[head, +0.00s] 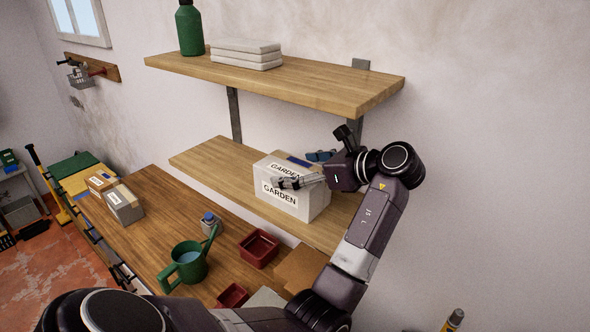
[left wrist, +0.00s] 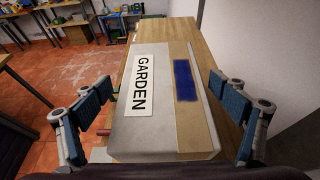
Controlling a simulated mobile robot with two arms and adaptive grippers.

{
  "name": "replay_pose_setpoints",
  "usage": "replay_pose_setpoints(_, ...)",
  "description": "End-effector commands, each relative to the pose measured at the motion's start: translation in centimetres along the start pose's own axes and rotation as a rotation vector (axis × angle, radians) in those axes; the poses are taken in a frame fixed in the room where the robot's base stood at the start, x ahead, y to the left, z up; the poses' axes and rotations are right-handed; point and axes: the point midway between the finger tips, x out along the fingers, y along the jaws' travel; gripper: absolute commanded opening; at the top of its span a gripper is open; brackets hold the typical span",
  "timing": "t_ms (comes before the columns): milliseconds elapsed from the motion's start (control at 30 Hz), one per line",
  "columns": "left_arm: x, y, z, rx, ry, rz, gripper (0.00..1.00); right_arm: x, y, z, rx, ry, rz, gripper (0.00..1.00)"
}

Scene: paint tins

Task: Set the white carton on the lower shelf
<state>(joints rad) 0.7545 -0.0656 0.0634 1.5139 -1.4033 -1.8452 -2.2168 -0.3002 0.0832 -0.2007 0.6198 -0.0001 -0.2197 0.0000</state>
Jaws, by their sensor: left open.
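The white carton (head: 290,205), with GARDEN labels, a tan tape strip and a blue patch on top, stands upright on the lower shelf (head: 215,160), toward its right end. My left gripper (head: 304,170) is at the carton's top. In the left wrist view, the carton (left wrist: 155,125) lies between the open blue-padded fingers of my left gripper (left wrist: 160,88). A gap shows on each side, most clearly on the left. The arm hides part of the carton's right side in the head view. My right gripper is not in view.
The upper shelf (head: 290,85) holds a green bottle (head: 189,30) and stacked white slabs (head: 246,53). The workbench (head: 155,235) below holds a green watering can (head: 187,262), red trays (head: 259,248) and small boxes (head: 124,205). The lower shelf's left part is clear.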

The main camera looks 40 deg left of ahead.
Motion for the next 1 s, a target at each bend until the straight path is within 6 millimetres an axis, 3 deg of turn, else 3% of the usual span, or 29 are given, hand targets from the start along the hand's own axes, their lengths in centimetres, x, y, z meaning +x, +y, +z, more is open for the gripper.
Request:
replay_pose_setpoints(167,-2.6,-0.1,-0.4,-0.003,0.002,-0.006,0.89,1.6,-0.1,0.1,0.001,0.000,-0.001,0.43)
replay_pose_setpoints(400,-7.8,-0.1,-0.4,-0.002,0.002,-0.007,0.89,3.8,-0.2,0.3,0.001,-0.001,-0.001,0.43)
replay_pose_setpoints(600,-10.8,-0.1,-0.2,-0.001,0.001,-0.004,0.89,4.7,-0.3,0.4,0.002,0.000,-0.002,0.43)
replay_pose_setpoints(1000,-11.8,0.0,0.0,-0.001,0.000,-0.002,0.89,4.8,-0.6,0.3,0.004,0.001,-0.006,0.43)
